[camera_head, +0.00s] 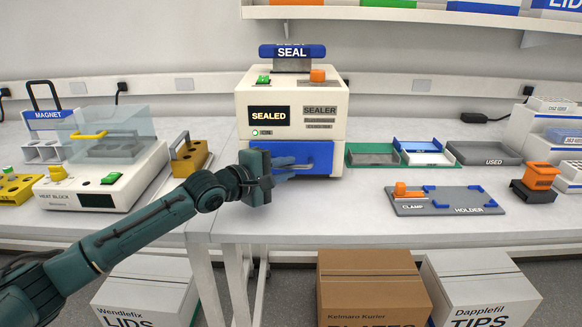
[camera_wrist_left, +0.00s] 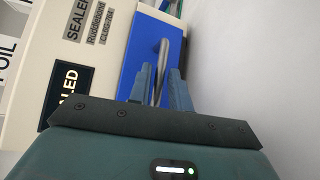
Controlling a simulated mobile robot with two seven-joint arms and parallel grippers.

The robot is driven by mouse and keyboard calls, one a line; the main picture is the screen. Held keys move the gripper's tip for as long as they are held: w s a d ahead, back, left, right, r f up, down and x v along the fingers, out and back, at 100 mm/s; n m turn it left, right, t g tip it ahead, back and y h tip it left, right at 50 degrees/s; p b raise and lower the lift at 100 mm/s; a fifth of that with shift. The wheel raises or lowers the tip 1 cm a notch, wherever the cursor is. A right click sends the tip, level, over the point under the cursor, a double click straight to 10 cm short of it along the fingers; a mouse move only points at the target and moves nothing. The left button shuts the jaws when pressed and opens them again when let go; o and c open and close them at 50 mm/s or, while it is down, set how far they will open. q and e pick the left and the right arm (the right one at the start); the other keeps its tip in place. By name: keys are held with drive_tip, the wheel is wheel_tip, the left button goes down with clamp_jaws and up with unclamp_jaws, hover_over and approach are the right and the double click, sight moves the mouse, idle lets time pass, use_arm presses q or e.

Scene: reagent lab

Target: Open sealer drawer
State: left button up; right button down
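The sealer (camera_head: 291,98) is a white box with a "SEALED" screen and a "SEAL" sign on top. Its blue drawer front (camera_head: 315,153) is at the bottom of its face and looks shut; it also shows in the left wrist view (camera_wrist_left: 142,40). My left gripper (camera_head: 288,168) is at the drawer front and hides its left part. In the left wrist view, the grey bar handle (camera_wrist_left: 161,62) runs between the two blue-grey fingers (camera_wrist_left: 160,88), with a narrow gap seeming to remain on each side. The fingers look open around the handle. My right gripper is out of view.
A heat block (camera_head: 105,175) with a clear lid and a yellow rack (camera_head: 189,158) stand left of the sealer. Trays (camera_head: 487,153) and a grey holder plate (camera_head: 450,200) lie to the right. The bench in front of the drawer is clear. Boxes (camera_head: 370,285) stand below.

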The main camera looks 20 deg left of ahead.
use_arm(q)
drive_tip(key=shift+x, duration=1.1)
drive_tip(key=shift+c, duration=0.6)
clamp_jaws()
